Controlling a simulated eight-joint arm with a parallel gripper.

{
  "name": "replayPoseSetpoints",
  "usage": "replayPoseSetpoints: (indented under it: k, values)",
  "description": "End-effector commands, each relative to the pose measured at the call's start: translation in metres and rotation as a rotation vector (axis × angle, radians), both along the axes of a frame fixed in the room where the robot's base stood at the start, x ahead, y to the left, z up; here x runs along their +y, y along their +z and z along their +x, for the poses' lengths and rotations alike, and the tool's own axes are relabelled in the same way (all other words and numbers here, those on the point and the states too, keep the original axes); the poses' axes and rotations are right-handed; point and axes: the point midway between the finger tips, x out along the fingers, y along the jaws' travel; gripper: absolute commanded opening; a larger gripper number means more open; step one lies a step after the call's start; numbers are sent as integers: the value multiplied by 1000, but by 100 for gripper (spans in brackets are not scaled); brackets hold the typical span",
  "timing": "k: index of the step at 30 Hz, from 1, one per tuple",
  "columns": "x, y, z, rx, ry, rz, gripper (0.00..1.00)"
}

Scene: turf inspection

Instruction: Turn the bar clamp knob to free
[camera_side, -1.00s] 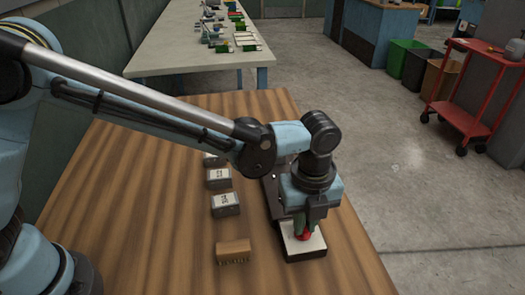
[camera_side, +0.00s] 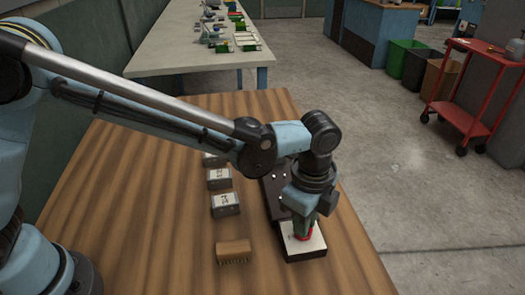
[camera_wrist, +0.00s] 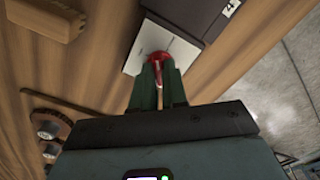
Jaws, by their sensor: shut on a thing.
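The red knob (camera_wrist: 157,57) sits on a white-topped block with a dark base, and this block (camera_side: 312,246) stands near the table's right edge. My gripper (camera_wrist: 160,72) points down at the knob, its green fingers shut on it. In the side view my gripper (camera_side: 304,233) hides most of the knob, with only a bit of red showing. The white plate also shows in the wrist view (camera_wrist: 178,43), with a thin line across it. I cannot read any marks for the knob's position.
A wooden brush (camera_side: 234,251) lies left of the block. Several grey labelled boxes (camera_side: 226,204) stand in a row behind it. A dark plate with holes (camera_side: 274,197) lies behind the block, partly hidden by my arm. The table's left front (camera_side: 150,240) is clear.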

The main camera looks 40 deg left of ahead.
Motion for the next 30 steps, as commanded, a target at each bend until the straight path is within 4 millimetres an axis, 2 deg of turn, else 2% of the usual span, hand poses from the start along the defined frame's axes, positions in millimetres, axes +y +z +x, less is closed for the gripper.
replayPoseSetpoints:
  k: [18,30]
  values:
    - [0,0,0,1,576,0,0]
    - [0,0,0,1,830,0,0]
